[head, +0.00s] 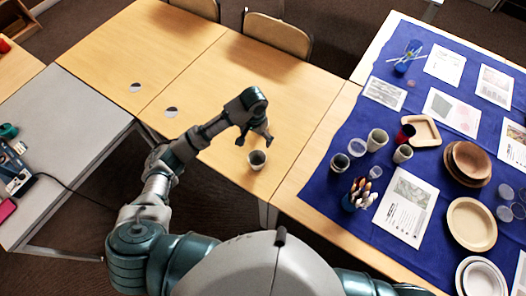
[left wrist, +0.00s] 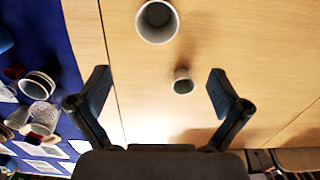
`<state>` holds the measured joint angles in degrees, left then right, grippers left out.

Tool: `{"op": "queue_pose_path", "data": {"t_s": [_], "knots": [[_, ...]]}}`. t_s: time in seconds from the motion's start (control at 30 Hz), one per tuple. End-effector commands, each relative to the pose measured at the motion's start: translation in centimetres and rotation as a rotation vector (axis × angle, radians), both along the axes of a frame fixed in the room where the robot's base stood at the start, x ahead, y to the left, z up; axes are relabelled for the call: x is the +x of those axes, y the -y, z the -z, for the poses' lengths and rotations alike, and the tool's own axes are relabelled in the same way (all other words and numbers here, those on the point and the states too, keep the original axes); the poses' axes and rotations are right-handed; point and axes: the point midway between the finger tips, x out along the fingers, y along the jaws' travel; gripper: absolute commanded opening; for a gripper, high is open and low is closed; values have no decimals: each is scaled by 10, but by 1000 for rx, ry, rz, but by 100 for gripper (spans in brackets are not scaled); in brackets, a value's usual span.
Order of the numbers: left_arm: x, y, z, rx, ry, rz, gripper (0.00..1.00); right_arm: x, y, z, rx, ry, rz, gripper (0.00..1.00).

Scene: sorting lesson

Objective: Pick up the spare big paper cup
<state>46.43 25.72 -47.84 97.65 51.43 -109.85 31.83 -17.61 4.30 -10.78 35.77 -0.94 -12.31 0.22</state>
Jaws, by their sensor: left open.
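A pale paper cup with a dark inside (head: 257,159) stands upright on the wooden table, just on the near side of my left gripper (head: 254,139). My left gripper is open, empty and above the table, apart from both cups. My right gripper is not in view.
A blue cloth (head: 322,190) on the right holds several cups, a brush holder (head: 355,196), printed sheets (head: 403,205), bowls and plates (head: 471,224). A grey table (head: 75,140) stands left. Chairs (head: 277,35) stand behind. The wooden table left of my arm is mostly clear.

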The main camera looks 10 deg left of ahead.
Motion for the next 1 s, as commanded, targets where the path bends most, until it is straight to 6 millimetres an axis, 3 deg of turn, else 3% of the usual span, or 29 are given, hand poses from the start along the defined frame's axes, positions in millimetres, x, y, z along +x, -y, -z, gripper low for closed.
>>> {"op": "queue_pose_path", "data": {"t_s": [0.4, 0.73, 1.0], "knots": [[2, 2, 95, 3, -4, -1, 100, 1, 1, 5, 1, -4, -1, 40], [0, 3, 127, 1, -4, -1, 100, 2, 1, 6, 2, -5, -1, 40], [-2, 5, 166, 2, -3, -2, 100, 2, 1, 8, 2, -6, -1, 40]]}}
